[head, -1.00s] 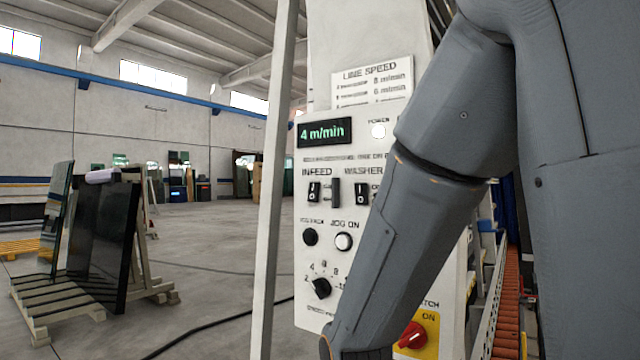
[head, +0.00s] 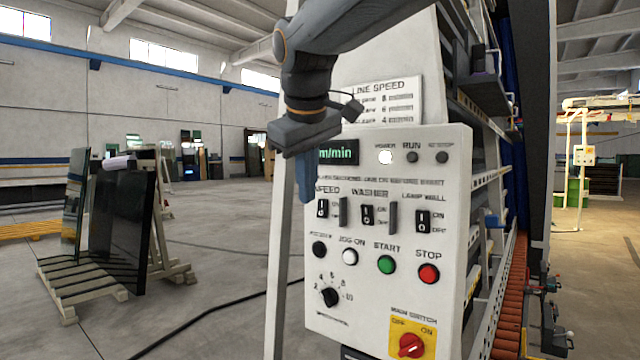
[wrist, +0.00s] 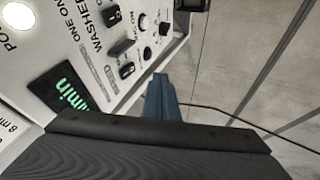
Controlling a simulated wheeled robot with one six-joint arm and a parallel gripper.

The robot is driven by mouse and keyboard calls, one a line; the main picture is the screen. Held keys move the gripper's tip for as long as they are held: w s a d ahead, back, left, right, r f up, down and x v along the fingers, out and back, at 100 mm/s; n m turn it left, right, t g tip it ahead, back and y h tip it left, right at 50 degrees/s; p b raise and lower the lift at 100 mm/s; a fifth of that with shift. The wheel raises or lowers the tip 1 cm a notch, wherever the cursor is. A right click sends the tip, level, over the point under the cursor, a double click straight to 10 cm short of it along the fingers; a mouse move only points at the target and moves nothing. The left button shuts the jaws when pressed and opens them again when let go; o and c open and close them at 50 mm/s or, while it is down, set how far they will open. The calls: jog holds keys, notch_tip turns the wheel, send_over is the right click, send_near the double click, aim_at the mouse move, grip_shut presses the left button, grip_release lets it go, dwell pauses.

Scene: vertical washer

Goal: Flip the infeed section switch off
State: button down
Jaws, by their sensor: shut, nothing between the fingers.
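The infeed switch (head: 322,208) is a small black rocker at the left of the switch row on the white control panel (head: 360,275). Its label is partly covered in the head view, and I cannot tell its position for sure. It also shows in the wrist view (wrist: 127,70). My gripper (head: 306,196) points downward with its blue fingers shut and empty. It is up and left of the switch, near the panel's left edge, and covers part of the display. In the wrist view the fingertips (wrist: 160,80) appear beside the panel edge, apart from the switch.
The washer switch (head: 367,215) and lamp wall switch (head: 423,221) sit to the right, with raised dividers between. Below are the speed knob (head: 329,297), green start button (head: 387,264), red stop button (head: 429,273) and main switch (head: 411,345). A post (head: 281,250) stands left.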

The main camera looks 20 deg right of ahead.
aim_at(319, 202)
jog(key=shift+t, duration=0.3)
jog(key=r, duration=0.5)
jog(key=shift+s, duration=0.25)
jog(key=shift+w+d+f+p, duration=0.75)
jog(key=shift+w+f+p, duration=0.15)
jog(key=shift+w+f, duration=0.5)
jog(key=shift+w+d+f+p, duration=0.8)
jog(key=shift+w+f, duration=0.4)
jog(key=shift+f, duration=0.4)
jog(key=shift+w+d+f+p, duration=0.7)
jog(key=shift+w+f+p, duration=0.25)
jog(key=shift+w+f, duration=0.45)
jog(key=shift+s+f, duration=0.1)
